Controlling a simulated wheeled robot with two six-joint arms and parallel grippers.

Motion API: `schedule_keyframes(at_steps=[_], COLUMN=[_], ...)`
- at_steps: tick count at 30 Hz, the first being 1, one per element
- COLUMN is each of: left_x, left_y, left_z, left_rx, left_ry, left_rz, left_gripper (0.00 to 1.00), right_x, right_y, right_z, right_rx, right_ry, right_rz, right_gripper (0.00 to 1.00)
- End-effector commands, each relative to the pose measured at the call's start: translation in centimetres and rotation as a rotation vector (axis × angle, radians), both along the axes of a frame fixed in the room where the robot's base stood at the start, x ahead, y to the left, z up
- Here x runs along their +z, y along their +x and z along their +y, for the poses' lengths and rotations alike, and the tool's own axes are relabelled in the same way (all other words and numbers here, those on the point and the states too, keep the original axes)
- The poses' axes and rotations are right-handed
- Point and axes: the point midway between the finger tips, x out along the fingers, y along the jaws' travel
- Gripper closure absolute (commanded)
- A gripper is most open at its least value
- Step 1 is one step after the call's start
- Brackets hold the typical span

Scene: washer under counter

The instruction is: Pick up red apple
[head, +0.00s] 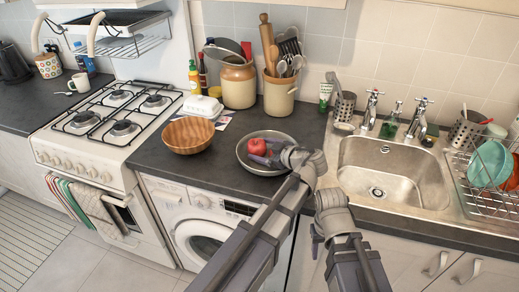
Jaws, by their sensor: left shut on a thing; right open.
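The red apple (257,145) is in a round grey metal bowl (247,166) on the dark counter, above the washing machine. My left gripper (266,153) reaches into the bowl from the right and is shut on the apple. The gripper hides part of the apple's right and lower side. I cannot tell whether the apple touches the bowl's bottom. My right gripper (316,240) is open and empty, in front of the counter's front edge and left of the sink cabinet.
A wooden bowl (188,135) and a white butter dish (203,107) stand to the left. Crocks (279,95) of utensils stand behind. The sink (392,170) is at the right, the gas stove (112,115) at the left. Counter behind the metal bowl is clear.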

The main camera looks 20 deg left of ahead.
Motion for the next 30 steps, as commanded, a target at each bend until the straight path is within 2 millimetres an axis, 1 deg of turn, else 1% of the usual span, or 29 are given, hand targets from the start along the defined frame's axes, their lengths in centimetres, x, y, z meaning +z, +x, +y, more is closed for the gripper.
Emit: schedule_keyframes(at_steps=[5,8,14,21,24,27,30], left_x=[0.8,1.7,4.5,8.3,9.4,10.0,10.1], left_y=[0.0,0.0,0.0,0.0,0.0,0.0,0.0], left_z=[0.0,0.0,0.0,0.0,0.0,0.0,0.0], left_rx=[0.0,0.0,0.0,0.0,0.0,0.0,0.0], left_ry=[0.0,0.0,0.0,0.0,0.0,0.0,0.0], left_rz=[0.0,0.0,0.0,0.0,0.0,0.0,0.0], left_gripper=[0.8,0.8,0.8,0.8,0.8,0.8,0.8], right_x=[0.8,1.7,4.4,8.3,9.4,10.0,10.1], right_y=[0.0,0.0,0.0,0.0,0.0,0.0,0.0], right_z=[0.0,0.0,0.0,0.0,0.0,0.0,0.0], right_rx=[0.0,0.0,0.0,0.0,0.0,0.0,0.0], right_ry=[0.0,0.0,0.0,0.0,0.0,0.0,0.0], right_rz=[0.0,0.0,0.0,0.0,0.0,0.0,0.0], right_gripper=[0.5,0.5,0.5,0.5,0.5,0.5,0.5])
